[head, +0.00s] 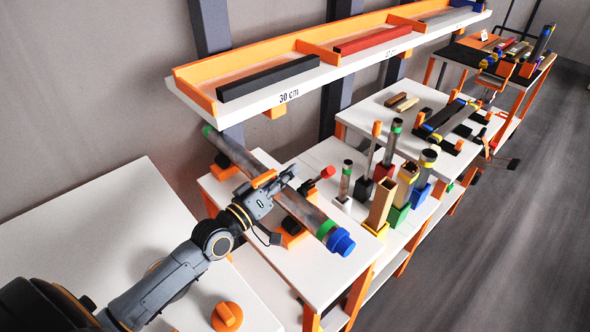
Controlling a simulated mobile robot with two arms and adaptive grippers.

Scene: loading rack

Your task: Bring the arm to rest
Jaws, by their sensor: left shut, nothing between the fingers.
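My left arm reaches in from the lower left of the head view. Its gripper (288,176) is over the middle of a long grey tube (312,217) with a green end and a blue cap. The gripper's fingers are shut with nothing between them. I cannot tell whether it touches the tube. The tube rests on black and orange holders on a white table (318,278). My right gripper is not in view.
Right of the tube, several upright pieces stand in coloured bases, including a green base (397,216). An orange knob (227,316) sits on the near white table (90,225). Grey floor is clear at right.

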